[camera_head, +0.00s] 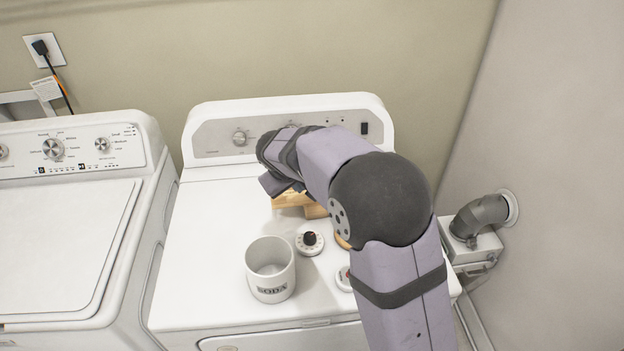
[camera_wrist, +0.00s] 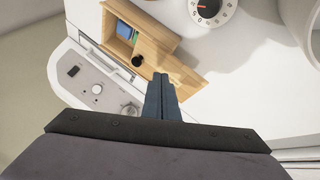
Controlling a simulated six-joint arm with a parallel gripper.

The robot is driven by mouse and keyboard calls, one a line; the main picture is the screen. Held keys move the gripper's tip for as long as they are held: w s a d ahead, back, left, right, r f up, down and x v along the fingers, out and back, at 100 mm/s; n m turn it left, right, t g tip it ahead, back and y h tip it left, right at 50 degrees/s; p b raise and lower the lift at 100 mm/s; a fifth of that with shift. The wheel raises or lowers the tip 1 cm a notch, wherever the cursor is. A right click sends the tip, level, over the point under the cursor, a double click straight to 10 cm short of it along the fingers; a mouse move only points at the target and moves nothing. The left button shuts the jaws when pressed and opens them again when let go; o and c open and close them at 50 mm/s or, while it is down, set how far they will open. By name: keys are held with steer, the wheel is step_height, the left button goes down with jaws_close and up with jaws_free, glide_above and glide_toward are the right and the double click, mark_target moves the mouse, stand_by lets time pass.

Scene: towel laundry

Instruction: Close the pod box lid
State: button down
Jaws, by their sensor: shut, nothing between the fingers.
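The wooden pod box (camera_wrist: 157,38) sits on the dryer top near the control panel. In the wrist view its inside is partly exposed, with blue and green pods (camera_wrist: 126,30) in a compartment. A black round knob (camera_wrist: 137,61) shows at its edge. A flat wooden panel (camera_wrist: 188,75), possibly the lid, slants out beside the box; how it joins the box is unclear. My gripper (camera_wrist: 161,78) is shut and empty, its tips by the knob and panel; contact cannot be told. In the head view the box (camera_head: 292,200) is mostly hidden by my arm.
A second round item (camera_head: 344,279) is partly behind my arm. The dryer's control panel (camera_head: 222,138) rises at the back. The dryer's left side is clear.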

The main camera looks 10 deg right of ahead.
steer(key=shift+w+d+f+p, duration=0.65)
steer(key=shift+w+d, duration=0.15)
steer(key=shift+d, duration=0.15)
steer(key=shift+w+d+f+p, duration=0.65)
steer(key=shift+w+d, duration=0.1)
steer(key=shift+d, duration=0.15)
steer(key=d+p, duration=0.1)
steer(key=d, duration=0.9)
steer(key=shift+w, duration=0.3)
steer(key=shift+a, duration=0.1)
steer(key=s+a+r+b, duration=0.4)
steer(key=s+r, duration=0.3)
steer(key=r, duration=0.2)
steer(key=shift+a+r+b, duration=0.2)
steer(key=shift+a+b, duration=0.1)
steer(key=shift+a, duration=0.3)
steer(key=shift+s, duration=0.1)
